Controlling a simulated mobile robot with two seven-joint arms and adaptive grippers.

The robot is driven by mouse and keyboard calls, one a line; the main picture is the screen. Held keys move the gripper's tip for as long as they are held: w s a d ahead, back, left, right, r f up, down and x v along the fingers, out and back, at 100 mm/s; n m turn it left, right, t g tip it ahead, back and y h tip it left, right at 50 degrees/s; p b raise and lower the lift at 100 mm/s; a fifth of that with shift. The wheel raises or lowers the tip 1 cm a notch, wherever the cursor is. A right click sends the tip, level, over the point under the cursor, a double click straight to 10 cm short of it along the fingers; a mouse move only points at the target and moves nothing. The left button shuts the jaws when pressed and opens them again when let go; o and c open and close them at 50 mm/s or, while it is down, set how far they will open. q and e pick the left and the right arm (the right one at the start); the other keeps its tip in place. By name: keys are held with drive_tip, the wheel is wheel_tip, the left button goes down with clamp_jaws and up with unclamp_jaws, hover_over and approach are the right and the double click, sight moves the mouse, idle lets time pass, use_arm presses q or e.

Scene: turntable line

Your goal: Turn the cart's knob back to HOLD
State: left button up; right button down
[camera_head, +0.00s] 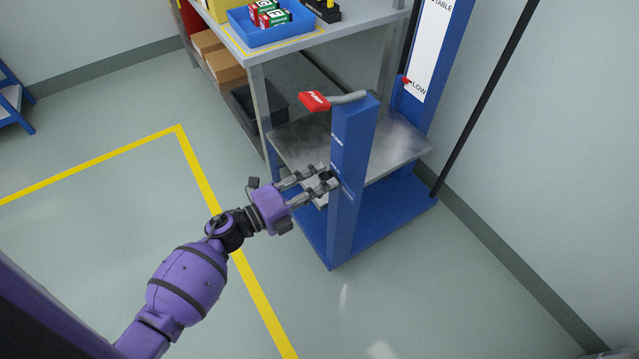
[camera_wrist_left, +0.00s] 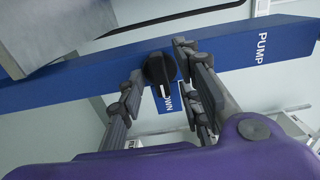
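The knob (camera_wrist_left: 160,68) is black and round, with a white pointer line, and sits on the face of the cart's blue post (camera_head: 351,150). In the left wrist view, its line points toward the partly hidden label ending in "OWN" (camera_wrist_left: 188,99). My left gripper (camera_head: 324,178) is at the post, with its fingers apart on either side of the knob. It also shows in the left wrist view (camera_wrist_left: 160,66), where the fingers look open; firm contact with the knob is not visible. No HOLD label is readable. My right gripper is not in view.
A workbench (camera_head: 340,32) with a blue tray (camera_head: 265,38) stands behind left. A wall closes the right side. Floor left of the cart is clear.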

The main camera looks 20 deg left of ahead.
use_arm(q)
clamp_jaws()
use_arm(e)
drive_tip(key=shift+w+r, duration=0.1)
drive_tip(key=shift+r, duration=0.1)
use_arm(q)
drive_tip(key=shift+n+p, duration=3.4)
drive_tip(key=shift+n, duration=5.6)
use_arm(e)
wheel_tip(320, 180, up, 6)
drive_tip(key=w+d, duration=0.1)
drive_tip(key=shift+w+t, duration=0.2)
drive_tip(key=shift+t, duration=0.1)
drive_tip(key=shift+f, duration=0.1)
